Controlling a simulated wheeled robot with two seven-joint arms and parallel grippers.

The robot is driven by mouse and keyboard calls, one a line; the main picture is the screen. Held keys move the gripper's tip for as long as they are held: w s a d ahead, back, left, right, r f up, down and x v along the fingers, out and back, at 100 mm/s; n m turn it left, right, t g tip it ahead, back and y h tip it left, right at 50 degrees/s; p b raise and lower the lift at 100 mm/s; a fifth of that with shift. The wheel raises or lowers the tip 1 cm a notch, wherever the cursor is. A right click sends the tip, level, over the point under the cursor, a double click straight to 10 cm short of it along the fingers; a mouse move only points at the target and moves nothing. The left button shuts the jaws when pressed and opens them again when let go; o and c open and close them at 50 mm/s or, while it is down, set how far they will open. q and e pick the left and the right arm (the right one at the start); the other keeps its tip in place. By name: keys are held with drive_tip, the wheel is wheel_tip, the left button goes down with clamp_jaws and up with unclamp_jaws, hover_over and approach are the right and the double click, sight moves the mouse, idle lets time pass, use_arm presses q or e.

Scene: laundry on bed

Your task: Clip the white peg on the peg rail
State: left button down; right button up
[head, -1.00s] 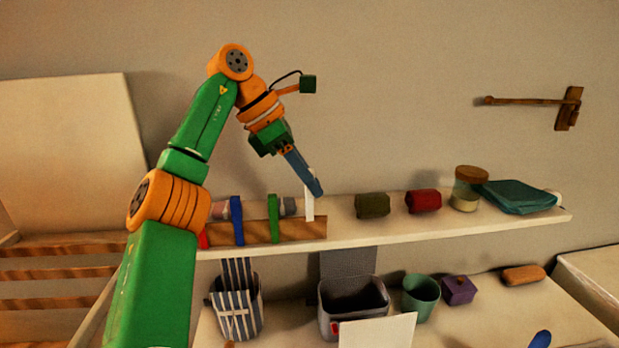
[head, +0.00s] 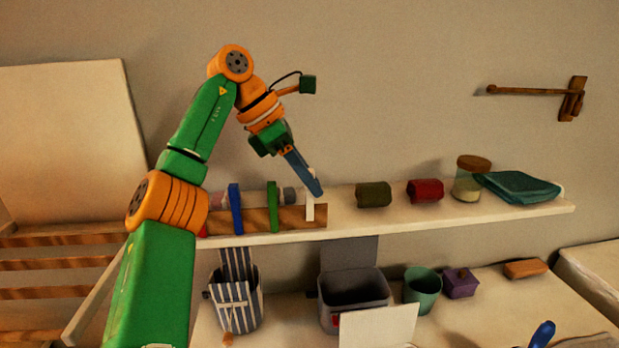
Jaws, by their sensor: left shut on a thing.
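The white peg (head: 310,210) is upright at the right end of the wooden peg rail (head: 255,220), its lower part overlapping the rail's front face. Whether it grips the rail cannot be told. My left gripper (head: 318,190) slants down from the upper left, its blue fingers shut on the peg's upper part. A blue peg (head: 236,212) and a green peg (head: 272,205) stand on the rail to the left. A bit of red (head: 203,232) shows at the rail's left end, mostly hidden behind my arm. My right gripper is not in view.
The shelf (head: 400,222) also bears an olive roll (head: 373,194), a red roll (head: 425,190), a lidded jar (head: 470,180) and folded teal cloth (head: 520,187). Below are a striped bag (head: 235,305), a grey bin (head: 352,310) and a green cup (head: 423,287). A wooden arm (head: 530,91) juts from the wall.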

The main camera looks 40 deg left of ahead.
use_arm(q)
drive_tip(key=shift+f+b, duration=0.7)
drive_tip(key=shift+f, duration=0.25)
drive_tip(key=c, duration=0.7)
unclamp_jaws()
drive_tip(key=p+v, duration=0.5)
drive_tip(key=v, duration=0.2)
drive_tip(key=shift+r+p, duration=0.25)
drive_tip(key=shift+p, duration=0.15)
drive_tip(key=shift+s, duration=0.15)
drive_tip(key=shift+f, duration=0.15)
